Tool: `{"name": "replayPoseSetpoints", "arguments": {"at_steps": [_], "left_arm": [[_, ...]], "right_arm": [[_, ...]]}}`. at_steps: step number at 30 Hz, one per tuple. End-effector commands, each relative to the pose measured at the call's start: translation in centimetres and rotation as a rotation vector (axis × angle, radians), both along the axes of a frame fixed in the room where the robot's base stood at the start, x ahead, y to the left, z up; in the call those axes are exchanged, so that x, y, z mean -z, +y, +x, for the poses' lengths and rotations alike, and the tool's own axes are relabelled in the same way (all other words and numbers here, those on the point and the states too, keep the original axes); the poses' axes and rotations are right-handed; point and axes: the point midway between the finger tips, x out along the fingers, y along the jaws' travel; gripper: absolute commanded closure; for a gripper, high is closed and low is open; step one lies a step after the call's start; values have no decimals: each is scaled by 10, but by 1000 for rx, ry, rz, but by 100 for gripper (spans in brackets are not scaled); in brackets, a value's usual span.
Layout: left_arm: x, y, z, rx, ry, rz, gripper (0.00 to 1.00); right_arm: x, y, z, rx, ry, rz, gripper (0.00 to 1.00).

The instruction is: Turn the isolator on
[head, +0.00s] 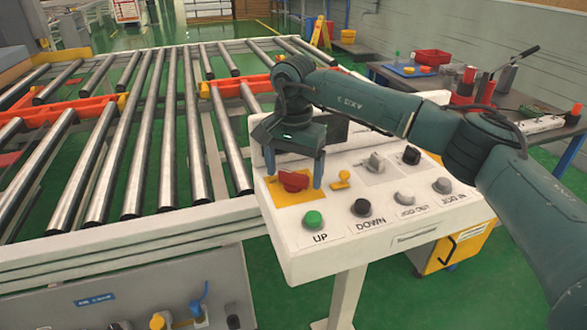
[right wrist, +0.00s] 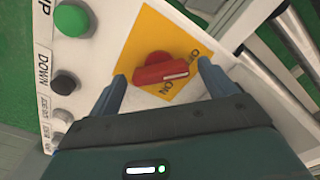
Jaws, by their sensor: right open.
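The isolator is a red rotary knob (head: 293,181) on a yellow plate (head: 288,196) at the left of the white control panel (head: 300,240). In the right wrist view the red knob (right wrist: 160,70) sits on the yellow plate (right wrist: 150,30), where the letters "ON" and part of "OFF" can be read. My right gripper (head: 296,178) is open, pointing down over the knob. Its two fingers (right wrist: 160,75) stand on either side of the knob, with visible gaps. My left gripper is not in view.
A green UP button (head: 313,219), a black DOWN button (head: 361,208) and grey JOG buttons (head: 404,198) line the panel front. A small yellow key-like switch (head: 341,180) is just right of the gripper. A roller conveyor (head: 130,140) lies left; a tool table (head: 500,95) stands back right.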

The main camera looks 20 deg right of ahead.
Motion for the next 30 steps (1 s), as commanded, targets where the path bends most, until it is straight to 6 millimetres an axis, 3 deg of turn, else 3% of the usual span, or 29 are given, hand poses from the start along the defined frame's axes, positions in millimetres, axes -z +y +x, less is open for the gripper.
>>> {"name": "replayPoseSetpoints", "arguments": {"at_steps": [8,24,30], "left_arm": [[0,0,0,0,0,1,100],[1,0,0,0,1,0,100],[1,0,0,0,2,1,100]], "right_arm": [[2,0,0,0,0,0,16],[2,0,0,0,0,0,60],[1,0,0,10,0,0,61]]}}
